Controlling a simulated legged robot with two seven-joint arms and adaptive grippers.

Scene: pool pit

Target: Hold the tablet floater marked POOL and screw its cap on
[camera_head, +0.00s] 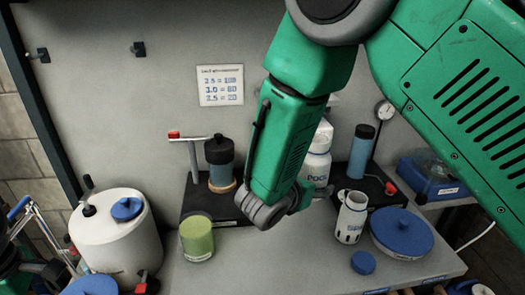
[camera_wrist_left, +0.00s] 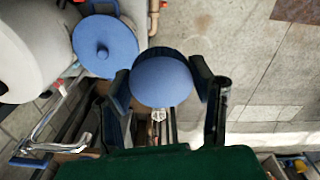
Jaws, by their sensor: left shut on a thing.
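A blue round-topped thing (camera_wrist_left: 161,82) sits between the fingers of my left gripper (camera_wrist_left: 162,98), which is shut on it over the floor. Its underside and any marking are hidden. A white bottle (camera_head: 318,165) with lettering that seems to read POOL stands behind my right arm, partly covered. A white slotted cylinder (camera_head: 350,217) with an open top stands upright on the bench. A small blue round cap (camera_head: 362,262) lies on the bench in front of it.
A white drum (camera_head: 110,238) with a blue lid stands at left. A green cup (camera_head: 196,238), a dark-topped jar (camera_head: 219,163), a large blue disc (camera_head: 401,232) and a blue bin (camera_head: 432,178) also crowd the bench. Some front bench (camera_head: 290,255) is clear.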

